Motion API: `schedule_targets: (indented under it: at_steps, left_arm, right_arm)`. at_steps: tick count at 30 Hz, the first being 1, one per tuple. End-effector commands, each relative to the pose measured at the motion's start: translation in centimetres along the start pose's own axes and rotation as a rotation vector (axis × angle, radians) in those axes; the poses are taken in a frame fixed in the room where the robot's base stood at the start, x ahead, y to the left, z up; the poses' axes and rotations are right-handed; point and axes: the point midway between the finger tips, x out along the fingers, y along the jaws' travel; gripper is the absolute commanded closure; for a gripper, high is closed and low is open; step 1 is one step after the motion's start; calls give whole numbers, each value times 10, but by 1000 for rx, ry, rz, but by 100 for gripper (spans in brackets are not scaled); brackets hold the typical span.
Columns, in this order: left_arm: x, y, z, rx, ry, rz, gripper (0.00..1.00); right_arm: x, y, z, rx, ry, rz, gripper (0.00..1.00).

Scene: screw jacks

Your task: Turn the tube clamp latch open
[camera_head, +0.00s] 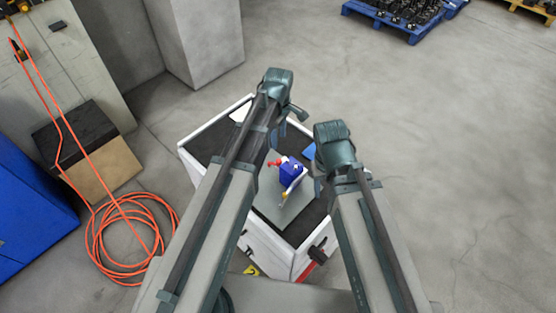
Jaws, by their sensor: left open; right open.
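A small clamp device (292,171) with a blue-purple body stands on a grey plate (267,192) on a white cart. A red part (274,163) sticks out at its left. A white piece with a yellow end (283,201) reaches down its front; I cannot tell which part is the latch. My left gripper (281,131) is above and behind the device, partly hidden by its own arm. My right gripper (318,185) is just right of the device, small in view. Both grippers are open and appear apart from the device.
The cart's dark top (212,146) has a white raised rim. A blue item (309,151) lies behind the device, between my arms. An orange hose (128,235) lies coiled on the floor at left, near a black-topped box (75,136). The floor at right is clear.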

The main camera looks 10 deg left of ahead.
Motion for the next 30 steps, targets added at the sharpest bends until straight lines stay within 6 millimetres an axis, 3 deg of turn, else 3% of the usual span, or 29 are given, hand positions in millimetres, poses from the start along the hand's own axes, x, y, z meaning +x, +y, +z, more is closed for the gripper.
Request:
schedule_targets:
  at_steps: [21,30]
  left_arm:
    - [102,0,0,1,1,1,44]
    - [124,0,0,1,1,1,44]
  right_arm:
    - [101,-9,-6,-14,1,3,50]
    - [123,-11,-7,-13,1,3,50]
